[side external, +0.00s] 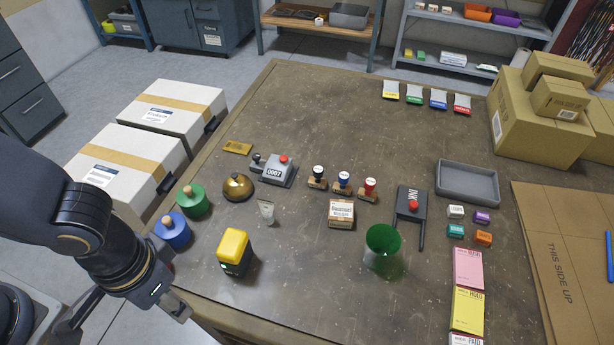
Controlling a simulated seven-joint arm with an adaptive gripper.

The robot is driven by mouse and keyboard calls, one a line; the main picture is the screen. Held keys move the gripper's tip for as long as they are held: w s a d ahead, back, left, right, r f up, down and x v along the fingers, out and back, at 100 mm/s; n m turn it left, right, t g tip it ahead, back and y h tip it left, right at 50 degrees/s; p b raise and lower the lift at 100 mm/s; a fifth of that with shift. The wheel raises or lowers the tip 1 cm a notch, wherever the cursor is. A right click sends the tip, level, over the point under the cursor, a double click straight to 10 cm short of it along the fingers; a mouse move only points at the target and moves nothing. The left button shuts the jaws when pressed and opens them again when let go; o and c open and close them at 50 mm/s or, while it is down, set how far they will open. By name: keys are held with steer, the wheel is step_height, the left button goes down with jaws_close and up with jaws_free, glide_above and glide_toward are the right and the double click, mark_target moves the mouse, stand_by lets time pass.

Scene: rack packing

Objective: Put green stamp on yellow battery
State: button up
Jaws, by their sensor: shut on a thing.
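A black box with a yellow top (234,252), which looks like the yellow battery, stands upright at the front left of the table. A round green piece with a wooden knob (193,202) stands at the left edge. A small wooden-based stamp with a very dark top (318,178) stands mid-table; I cannot tell whether its top is green or black. My gripper (172,305) is low at the left, in front of the table's near edge, left of and below the yellow-topped box. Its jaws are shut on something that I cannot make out.
A blue knobbed piece (172,232) stands near my arm. Blue (342,182) and red (369,188) stamps, a grey numbering device (277,170), and a green cup-like piece (383,260) stand mid-table. A grey tray (468,172) and cartons (545,125) are at the right.

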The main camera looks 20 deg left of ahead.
steer(key=w+a+r+n, duration=0.2)
steer(key=a+r, duration=0.3)
steer(key=r, duration=0.2)
glide_above(231, 242)
steer(key=shift+n, duration=0.3)
steer(key=f, duration=0.9)
steer(key=shift+s+a+f, duration=0.1)
steer(key=shift+s+f, duration=0.15)
steer(key=shift+w+f, duration=0.15)
steer(key=shift+f, duration=0.75)
steer(key=shift+w+f, duration=0.1)
steer(key=shift+f, duration=0.8)
steer(key=shift+f, duration=0.15)
steer(key=o, duration=1.1)
steer(key=shift+o, duration=0.2)
